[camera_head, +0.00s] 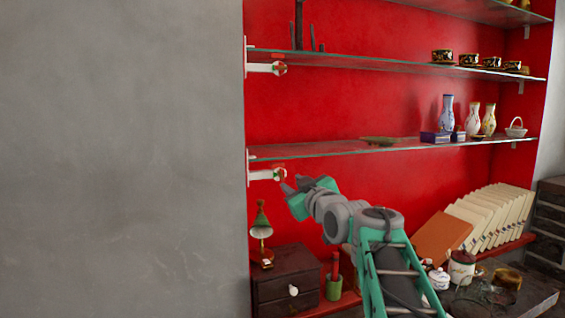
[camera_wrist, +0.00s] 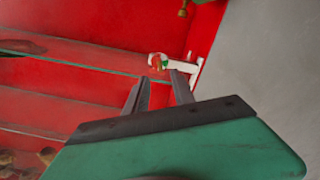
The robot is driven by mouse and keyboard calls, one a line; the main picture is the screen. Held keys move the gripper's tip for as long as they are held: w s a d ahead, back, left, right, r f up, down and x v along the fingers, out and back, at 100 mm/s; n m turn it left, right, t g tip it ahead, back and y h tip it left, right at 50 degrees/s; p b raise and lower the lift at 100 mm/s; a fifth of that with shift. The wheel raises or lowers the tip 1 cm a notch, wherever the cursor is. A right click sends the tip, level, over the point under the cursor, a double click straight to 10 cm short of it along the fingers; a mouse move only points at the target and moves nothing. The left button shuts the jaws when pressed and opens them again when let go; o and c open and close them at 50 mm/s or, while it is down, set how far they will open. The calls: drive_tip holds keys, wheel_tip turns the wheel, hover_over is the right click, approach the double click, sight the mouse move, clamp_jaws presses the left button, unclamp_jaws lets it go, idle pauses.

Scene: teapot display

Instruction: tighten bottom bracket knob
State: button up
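The bottom bracket (camera_head: 259,175) is a white arm under the left end of the lower glass shelf (camera_head: 340,149). My gripper (camera_head: 294,184) is just right of and below this knob in the head view. In the wrist view the knob (camera_wrist: 157,61) and the white bracket (camera_wrist: 182,67) lie just beyond the fingertips. My gripper (camera_wrist: 158,77) is open there, with a gap between the fingers and nothing held. The fingers look apart from the knob.
An upper bracket with a similar knob (camera_head: 280,68) is under the shelf above. A small lamp (camera_head: 261,230) stands on a dark drawer box (camera_head: 285,280) below. Vases (camera_head: 446,115) stand on the lower shelf's right. The grey wall (camera_head: 120,160) borders the niche.

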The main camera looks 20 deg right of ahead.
sight(281, 175)
drive_tip(key=w+p, duration=0.1)
drive_tip(key=w, duration=0.3)
drive_tip(key=w+p, duration=0.1)
drive_tip(key=w, duration=0.2)
drive_tip(key=shift+r+p, duration=0.25)
drive_tip(key=shift+p, duration=0.1)
drive_tip(key=shift+w+f, duration=0.1)
drive_tip(key=shift+w, duration=0.3)
clamp_jaws()
